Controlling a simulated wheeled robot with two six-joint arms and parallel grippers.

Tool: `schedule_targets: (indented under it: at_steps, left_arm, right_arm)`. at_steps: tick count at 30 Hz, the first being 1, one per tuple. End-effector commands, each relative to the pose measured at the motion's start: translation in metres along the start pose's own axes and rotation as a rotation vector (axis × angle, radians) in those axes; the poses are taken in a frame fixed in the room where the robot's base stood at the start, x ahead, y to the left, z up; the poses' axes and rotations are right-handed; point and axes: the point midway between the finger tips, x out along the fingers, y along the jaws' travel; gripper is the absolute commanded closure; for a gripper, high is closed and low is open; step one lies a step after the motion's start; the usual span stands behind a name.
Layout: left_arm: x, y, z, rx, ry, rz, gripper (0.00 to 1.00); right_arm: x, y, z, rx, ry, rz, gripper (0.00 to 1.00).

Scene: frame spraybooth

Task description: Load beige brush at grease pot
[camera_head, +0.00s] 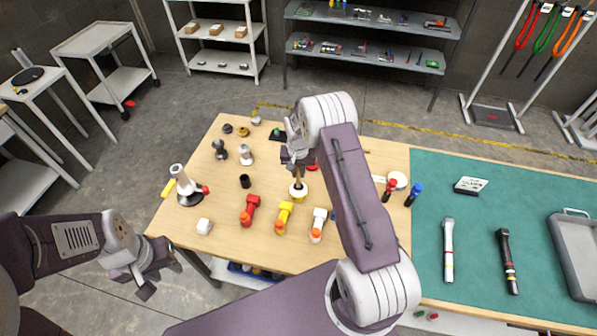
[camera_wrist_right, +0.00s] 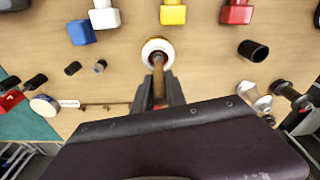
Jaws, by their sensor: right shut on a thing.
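My right gripper (camera_wrist_right: 160,90) is shut on the beige brush (camera_wrist_right: 158,80), which points down at the grease pot. The grease pot (camera_wrist_right: 150,46) is a small round pot with a pale rim. In the head view it is white and yellow (camera_head: 298,196) and stands on the wooden table under the right gripper (camera_head: 297,165). The brush's lower end is over or inside the pot's mouth; I cannot tell whether it touches the grease. My left gripper (camera_head: 160,275) is open and empty, off the table's front left edge.
Red (camera_head: 250,210), yellow (camera_head: 284,217) and white (camera_head: 318,225) tools with orange ends stand in front of the pot. A black cup (camera_head: 245,181) is left of it. A green mat (camera_head: 480,245) covers the right side.

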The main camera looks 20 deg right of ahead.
Motion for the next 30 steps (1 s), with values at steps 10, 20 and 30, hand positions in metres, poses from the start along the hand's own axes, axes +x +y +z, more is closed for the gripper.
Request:
schedule_targets:
  at_steps: [10,20,30]
  left_arm:
    - [-0.004,0.000,0.000,0.000,0.000,0.000,0.64]
    - [-0.027,0.001,-0.003,0.000,0.000,0.000,0.64]
    - [-0.048,0.001,-0.005,0.000,0.000,0.000,0.64]
  right_arm:
    - [-0.004,0.000,0.001,0.000,-0.004,0.001,1.00]
    - [-0.038,0.000,-0.004,0.000,-0.002,0.001,1.00]
    - [-0.070,0.000,-0.008,0.000,-0.001,0.000,1.00]
